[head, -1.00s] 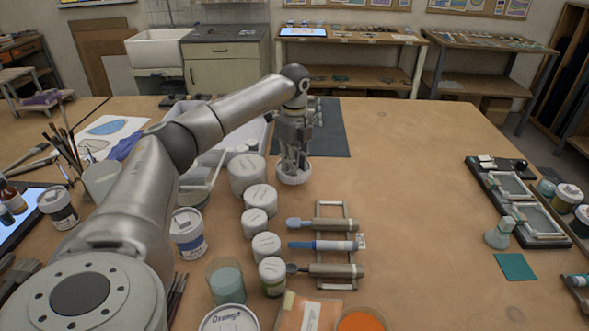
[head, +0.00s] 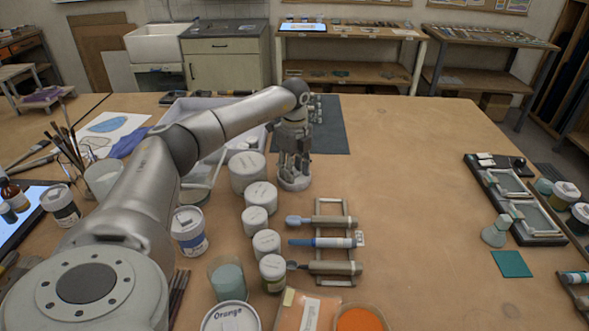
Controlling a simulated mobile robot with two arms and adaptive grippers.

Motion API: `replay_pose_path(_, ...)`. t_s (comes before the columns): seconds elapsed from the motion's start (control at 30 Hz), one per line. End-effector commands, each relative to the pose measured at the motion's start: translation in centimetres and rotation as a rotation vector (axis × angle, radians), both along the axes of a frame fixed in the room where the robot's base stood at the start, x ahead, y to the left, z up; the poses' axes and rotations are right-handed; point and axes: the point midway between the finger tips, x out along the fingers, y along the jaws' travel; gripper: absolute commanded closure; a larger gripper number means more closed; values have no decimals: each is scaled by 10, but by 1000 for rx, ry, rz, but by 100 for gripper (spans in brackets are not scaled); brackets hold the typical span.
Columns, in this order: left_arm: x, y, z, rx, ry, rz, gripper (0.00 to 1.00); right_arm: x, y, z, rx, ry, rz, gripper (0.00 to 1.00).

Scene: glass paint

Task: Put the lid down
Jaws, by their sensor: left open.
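My left gripper (head: 294,172) reaches in from the left and points straight down over the table. Its fingers are spread open. Directly beneath the fingertips is a round whitish lid (head: 294,184), which appears to lie flat on the table just right of the tallest white-topped jar (head: 248,173). The fingers hide part of the lid, and I cannot tell whether they still touch it. My right gripper is not in the picture.
Several white-lidded jars (head: 261,196) stand in a row left of the lid. A rack with tools (head: 322,241) lies in front of it. The table's right middle (head: 410,180) is clear.

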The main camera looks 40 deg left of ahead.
Motion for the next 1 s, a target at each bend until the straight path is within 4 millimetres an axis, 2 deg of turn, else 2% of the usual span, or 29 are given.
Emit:
replay_pose_path(0.23, 0, 0, 10, 0, -1, 0, 58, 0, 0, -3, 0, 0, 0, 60)
replay_pose_path(0.7, 1, 0, 104, 0, -4, 0, 58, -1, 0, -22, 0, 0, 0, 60)
replay_pose_path(0.83, 1, 0, 117, 0, -1, 1, 58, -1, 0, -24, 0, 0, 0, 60)
replay_pose_path(1.0, 0, 0, 123, 0, 0, 0, 58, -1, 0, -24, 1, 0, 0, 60)
